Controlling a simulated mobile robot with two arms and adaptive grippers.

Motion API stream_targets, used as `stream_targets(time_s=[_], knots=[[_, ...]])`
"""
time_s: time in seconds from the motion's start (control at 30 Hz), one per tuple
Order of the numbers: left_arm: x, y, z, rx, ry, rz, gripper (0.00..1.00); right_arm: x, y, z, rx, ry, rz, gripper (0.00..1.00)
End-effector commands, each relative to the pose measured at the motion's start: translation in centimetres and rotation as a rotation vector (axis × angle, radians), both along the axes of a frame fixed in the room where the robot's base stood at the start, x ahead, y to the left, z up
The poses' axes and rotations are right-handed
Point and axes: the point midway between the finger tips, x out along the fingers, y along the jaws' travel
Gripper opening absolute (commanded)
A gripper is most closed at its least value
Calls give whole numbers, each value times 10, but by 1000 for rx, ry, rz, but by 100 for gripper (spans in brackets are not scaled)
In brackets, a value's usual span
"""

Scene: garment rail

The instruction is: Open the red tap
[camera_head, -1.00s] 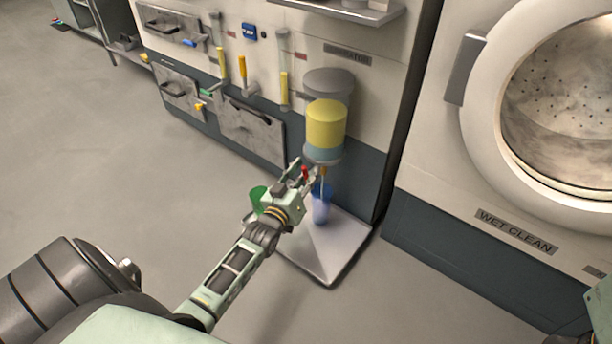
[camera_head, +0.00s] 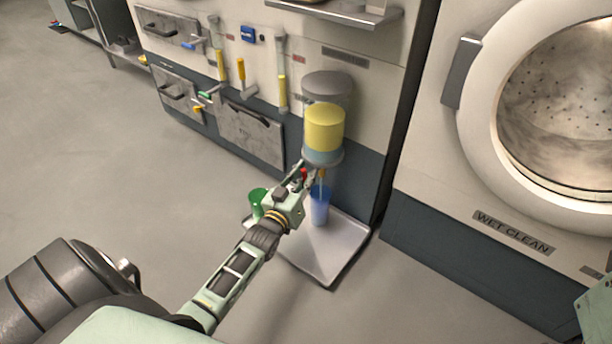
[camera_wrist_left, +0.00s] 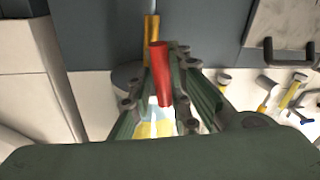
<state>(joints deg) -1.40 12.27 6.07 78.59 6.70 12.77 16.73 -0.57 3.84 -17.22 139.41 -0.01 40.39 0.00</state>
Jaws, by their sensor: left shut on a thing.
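The red tap (camera_wrist_left: 161,72) shows as a red handle between the fingers of my left gripper (camera_wrist_left: 165,115) in the left wrist view. In the head view the red tap (camera_head: 304,173) is a small red spot under the separator vessel (camera_head: 324,128), which holds a yellow layer over a blue-grey one. My left gripper (camera_head: 309,175) is shut on the red tap. Its fingers partly hide the handle. A thin orange-brown outlet (camera_head: 322,178) hangs beside it. My right gripper is not in view.
The machine wall with drawers and yellow gauges is behind. A washer door (camera_head: 482,110) is at the right.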

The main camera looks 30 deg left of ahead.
Motion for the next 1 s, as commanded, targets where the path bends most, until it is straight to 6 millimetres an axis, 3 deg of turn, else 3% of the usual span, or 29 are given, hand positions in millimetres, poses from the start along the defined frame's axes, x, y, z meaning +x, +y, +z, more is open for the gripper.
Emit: stream_targets(time_s=[0.2, 0.57, 0.67, 1.0], knots=[[-1, 6, -2, 5, 6, 7, 32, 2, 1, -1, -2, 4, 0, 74], [-7, 2, -2, 2, 5, 4, 32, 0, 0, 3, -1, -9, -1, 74], [-20, 1, -3, 2, 6, 4, 32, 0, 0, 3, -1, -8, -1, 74], [-89, -7, -4, 3, 7, 6, 32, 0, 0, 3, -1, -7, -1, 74]])
